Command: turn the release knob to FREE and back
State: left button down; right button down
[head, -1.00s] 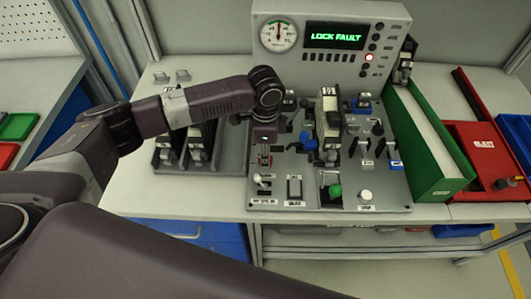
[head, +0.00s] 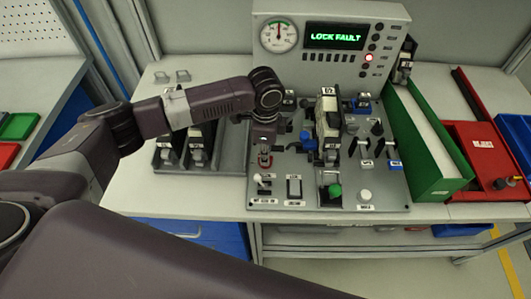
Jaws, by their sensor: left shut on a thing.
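My left gripper (head: 264,149) points down over the left part of the grey control panel (head: 230,160). It is shut on a small control there, which I take to be the release knob; the fingers cover most of it, and its pointer and the FREE mark cannot be read. A little red shows at the fingertips. The display (head: 335,36) behind the panel reads LOCK FAULT in green, and one red lamp (head: 369,58) beside it is lit. My right gripper is not in view.
A tall pale block unit (head: 328,117) stands on the panel close right of my gripper. A green bin (head: 440,150) and a red tray (head: 484,143) stand to the right.

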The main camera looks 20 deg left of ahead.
pick_arm(q)
jog(key=shift+r+m+p, duration=0.15)
jog(key=shift+m+p, duration=0.6)
jog(key=shift+m, duration=0.35)
jog(key=m+p, duration=0.1)
jog(key=m, duration=0.1)
jog(key=shift+m, duration=0.4)
jog(key=m+p, duration=0.1)
jog(key=m, duration=0.2)
jog(key=shift+w+m, duration=0.1)
jog(key=shift+m, duration=1.3)
jog(key=c, duration=2)
grip_release()
jog(key=shift+o, duration=0.2)
